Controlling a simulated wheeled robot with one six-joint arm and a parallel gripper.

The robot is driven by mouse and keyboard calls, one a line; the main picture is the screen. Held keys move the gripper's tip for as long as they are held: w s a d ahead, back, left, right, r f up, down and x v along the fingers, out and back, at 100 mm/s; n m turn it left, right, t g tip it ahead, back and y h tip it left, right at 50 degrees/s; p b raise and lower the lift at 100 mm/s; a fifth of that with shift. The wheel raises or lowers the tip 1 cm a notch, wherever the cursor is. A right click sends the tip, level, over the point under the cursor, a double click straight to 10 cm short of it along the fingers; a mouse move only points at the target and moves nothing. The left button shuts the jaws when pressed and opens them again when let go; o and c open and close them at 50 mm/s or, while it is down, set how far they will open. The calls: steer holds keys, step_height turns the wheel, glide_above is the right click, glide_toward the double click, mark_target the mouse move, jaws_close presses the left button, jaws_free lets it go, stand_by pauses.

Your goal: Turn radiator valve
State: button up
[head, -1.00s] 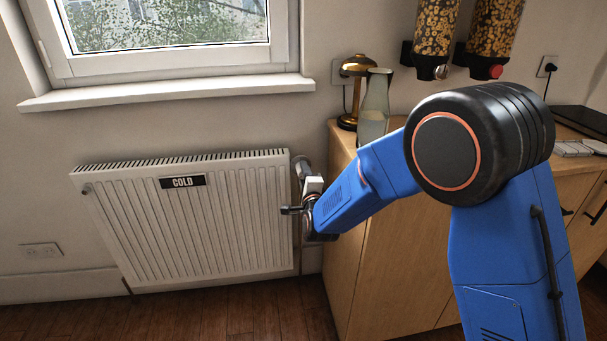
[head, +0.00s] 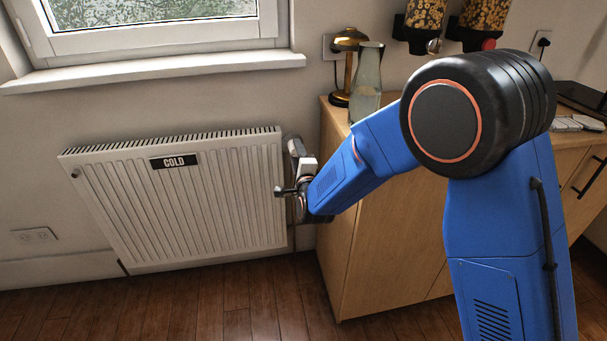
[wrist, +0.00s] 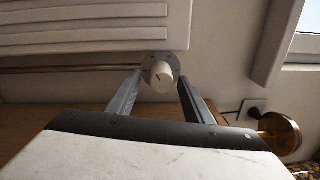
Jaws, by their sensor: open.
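The white radiator (head: 190,215) hangs on the wall under the window, with a black label reading COLD (head: 174,162). In the wrist view the radiator valve (wrist: 160,76) is a round whitish knob with a short red mark on a grey dial plate, by the radiator's corner. My gripper (wrist: 160,72) is open, one finger on each side of the knob with gaps between. I cannot tell how far the tips are from it in depth. In the head view my gripper (head: 279,191) is at the radiator's right edge, and the arm partly hides that area.
A wooden cabinet (head: 335,240) stands right of the radiator, close under my arm. On it are a brass lamp (head: 348,40) and a glass vase (head: 367,85). Cereal dispensers (head: 425,18) hang above. The wooden floor (head: 200,305) in front is clear.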

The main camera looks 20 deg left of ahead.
steer(key=v, duration=1.5)
steer(key=shift+s, duration=0.2)
steer(key=shift+d, duration=0.15)
